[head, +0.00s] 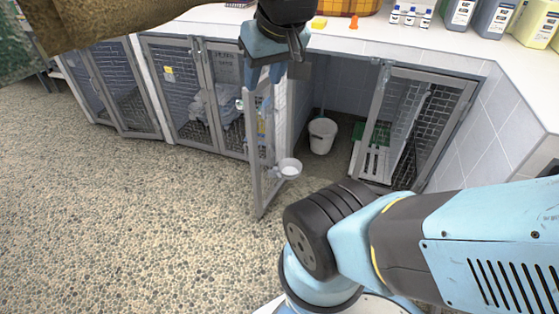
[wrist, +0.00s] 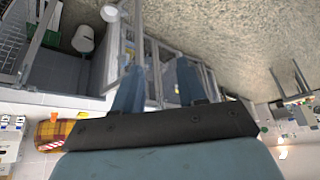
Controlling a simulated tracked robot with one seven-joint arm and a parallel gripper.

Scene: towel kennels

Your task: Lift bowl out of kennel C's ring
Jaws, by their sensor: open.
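A small pale bowl (head: 289,167) sits in a ring on the lower part of an open, outward-swung kennel door (head: 257,185). The bowl also shows at the top of the wrist view (wrist: 109,13). No kennel letter is readable, so I cannot tell which kennel is C. My gripper (head: 264,78) is open and empty, its blue fingers pointing down near the top of the open door, well above the bowl. In the wrist view my gripper (wrist: 159,65) has its two fingers apart, with the door frame behind them.
Inside the open kennel stand a white bucket (head: 322,136) and a white slatted panel (head: 372,160). Folded towels (head: 207,105) lie behind the middle kennel's mesh. The pebbled floor (head: 130,220) is clear at left.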

